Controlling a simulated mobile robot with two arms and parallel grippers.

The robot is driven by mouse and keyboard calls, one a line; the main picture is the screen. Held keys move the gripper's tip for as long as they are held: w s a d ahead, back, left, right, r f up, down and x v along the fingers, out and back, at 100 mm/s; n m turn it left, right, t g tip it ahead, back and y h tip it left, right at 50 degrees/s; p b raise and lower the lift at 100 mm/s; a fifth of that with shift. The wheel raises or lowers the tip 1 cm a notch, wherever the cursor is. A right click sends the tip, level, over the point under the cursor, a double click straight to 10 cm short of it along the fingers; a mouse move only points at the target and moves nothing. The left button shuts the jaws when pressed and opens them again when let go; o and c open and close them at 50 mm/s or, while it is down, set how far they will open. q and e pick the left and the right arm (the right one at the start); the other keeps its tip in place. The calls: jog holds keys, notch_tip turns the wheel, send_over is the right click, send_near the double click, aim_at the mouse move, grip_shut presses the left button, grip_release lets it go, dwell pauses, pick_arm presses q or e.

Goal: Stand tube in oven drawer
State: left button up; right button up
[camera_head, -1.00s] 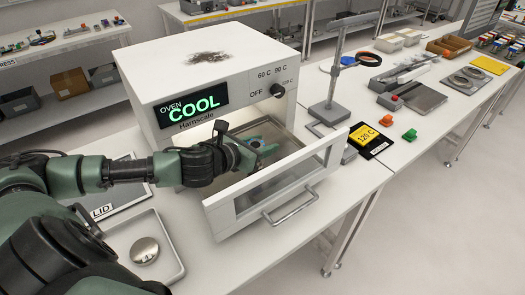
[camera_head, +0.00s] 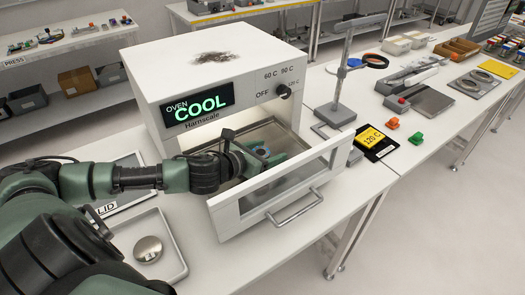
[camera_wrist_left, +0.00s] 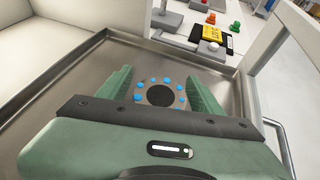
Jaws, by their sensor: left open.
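The oven drawer (camera_head: 318,168) is pulled out from the white oven (camera_head: 225,75); its metal tray floor also shows in the left wrist view (camera_wrist_left: 75,85). My left gripper (camera_head: 265,155) is inside the drawer. In the left wrist view its two green fingers (camera_wrist_left: 160,92) are apart, one on each side of the tube (camera_wrist_left: 178,83). The tube shows as a round grey flange with a dark bore and a ring of blue dots, facing the camera. Its lower part is hidden, and I cannot tell whether the fingers touch it. My right gripper is not in view.
The oven display reads COOL. A tray with a round metal piece (camera_head: 148,248) stands in front of the oven at the left. A stand with a ring (camera_head: 335,112) and a yellow 120 C sign (camera_head: 374,142) are right of the drawer. The drawer's raised walls surround the gripper.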

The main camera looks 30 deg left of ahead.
pick_arm(q)
jog(key=shift+s+a+r, duration=0.1)
jog(key=shift+s, duration=0.2)
jog(key=b+v, duration=0.1)
jog(key=v, duration=0.4)
jog(key=shift+s+b, duration=0.15)
jog(key=shift+b, duration=0.15)
jog(key=v, duration=0.2)
jog(key=p+v, duration=0.1)
jog(key=v, duration=0.2)
jog(key=shift+r, duration=0.25)
jog(key=shift+s+r+p, duration=0.15)
jog(key=shift+s+p, duration=0.15)
jog(key=shift+s, duration=0.15)
